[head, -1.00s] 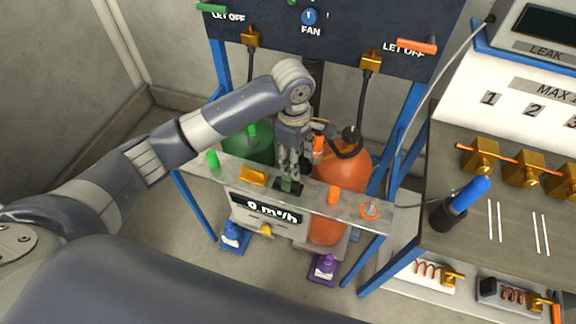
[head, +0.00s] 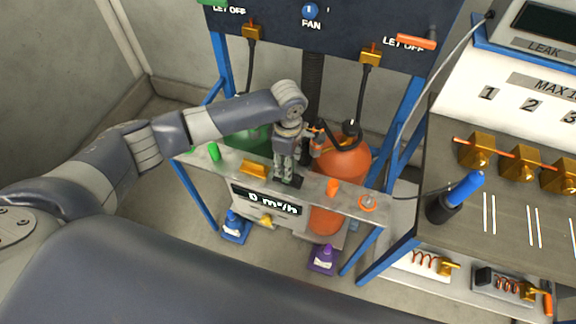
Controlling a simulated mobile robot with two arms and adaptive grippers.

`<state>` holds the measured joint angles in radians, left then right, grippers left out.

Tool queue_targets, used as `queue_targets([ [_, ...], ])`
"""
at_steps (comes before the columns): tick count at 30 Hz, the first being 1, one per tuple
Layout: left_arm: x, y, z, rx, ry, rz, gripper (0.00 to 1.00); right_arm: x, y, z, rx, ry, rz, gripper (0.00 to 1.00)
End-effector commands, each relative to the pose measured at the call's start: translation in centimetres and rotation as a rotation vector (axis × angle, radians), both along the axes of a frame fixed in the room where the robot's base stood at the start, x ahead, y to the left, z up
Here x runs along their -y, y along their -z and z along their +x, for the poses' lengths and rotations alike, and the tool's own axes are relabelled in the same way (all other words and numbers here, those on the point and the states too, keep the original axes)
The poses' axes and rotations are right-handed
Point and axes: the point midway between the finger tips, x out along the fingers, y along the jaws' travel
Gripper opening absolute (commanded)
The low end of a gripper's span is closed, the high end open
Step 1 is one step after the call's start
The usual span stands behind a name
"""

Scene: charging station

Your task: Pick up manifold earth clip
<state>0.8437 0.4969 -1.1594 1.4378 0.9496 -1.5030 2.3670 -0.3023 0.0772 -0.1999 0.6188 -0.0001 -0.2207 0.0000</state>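My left gripper (head: 284,176) points down at the narrow grey shelf (head: 313,185) of the blue-framed stand. Its fingertips are at a small dark piece (head: 294,181) on the shelf, just above the flow display. The fingers look close together, but I cannot tell whether they are open or shut on it. I cannot make out for certain which piece is the manifold earth clip; the dark piece is partly hidden by the fingers. My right gripper is not in view.
An orange cylinder (head: 345,165) and a green cylinder (head: 246,139) stand behind. A bench (head: 470,222) is at right.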

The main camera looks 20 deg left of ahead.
Motion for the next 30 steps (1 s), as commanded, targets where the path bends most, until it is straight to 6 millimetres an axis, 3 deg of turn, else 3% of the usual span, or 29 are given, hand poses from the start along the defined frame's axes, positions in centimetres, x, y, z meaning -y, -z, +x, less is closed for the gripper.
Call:
queue_targets([
  [10, 0.08, 1.0, 0.0, 0.001, 0.002, -0.001, 0.46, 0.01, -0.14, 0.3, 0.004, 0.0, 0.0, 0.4],
  [16, 0.08, 0.97, 0.0, 0.001, 0.002, -0.001, 0.01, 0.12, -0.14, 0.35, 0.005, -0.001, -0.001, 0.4],
  [30, 0.1, 0.43, 0.08, 0.003, 0.001, -0.003, 0.0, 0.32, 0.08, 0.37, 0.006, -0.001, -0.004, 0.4],
])
